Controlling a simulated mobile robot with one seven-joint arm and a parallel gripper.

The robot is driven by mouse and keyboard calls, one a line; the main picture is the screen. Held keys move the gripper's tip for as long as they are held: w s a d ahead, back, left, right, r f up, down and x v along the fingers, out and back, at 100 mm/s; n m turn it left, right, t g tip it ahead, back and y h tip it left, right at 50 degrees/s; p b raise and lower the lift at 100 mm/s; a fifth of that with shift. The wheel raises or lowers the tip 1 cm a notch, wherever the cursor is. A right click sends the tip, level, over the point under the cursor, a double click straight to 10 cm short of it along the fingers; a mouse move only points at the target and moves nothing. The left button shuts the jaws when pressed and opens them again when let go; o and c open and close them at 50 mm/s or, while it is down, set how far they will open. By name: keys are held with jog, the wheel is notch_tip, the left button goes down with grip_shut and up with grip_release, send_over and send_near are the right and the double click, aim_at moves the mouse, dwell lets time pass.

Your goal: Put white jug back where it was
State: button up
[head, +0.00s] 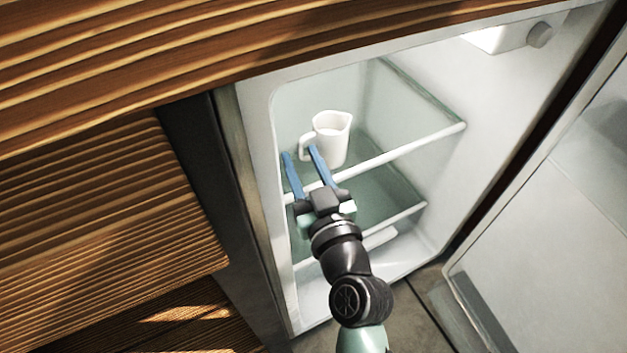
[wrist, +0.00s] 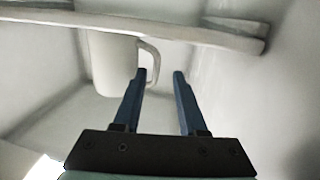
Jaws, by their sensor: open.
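The white jug (head: 331,137) stands upright on the upper glass shelf (head: 425,147) inside the open fridge, its handle on the left in the head view. In the wrist view the jug (wrist: 110,65) is partly cut across by a pale shelf edge, and its handle loop (wrist: 154,62) shows near the fingertips. My gripper (head: 300,152) is open, with its two blue fingers apart and nothing held. Its fingertips are close to the handle; the right finger overlaps the handle's side in the head view. I cannot tell whether they touch. The gripper also shows in the wrist view (wrist: 159,73).
The fridge's left wall (head: 262,190) is close to my gripper. A lower shelf (head: 400,218) lies below. The fridge door (head: 560,230) stands open at the right. A wooden tabletop (head: 150,50) overhangs the fridge. The upper shelf is clear right of the jug.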

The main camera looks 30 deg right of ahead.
jog(key=s, duration=0.5)
jog(key=shift+s+a, duration=0.35)
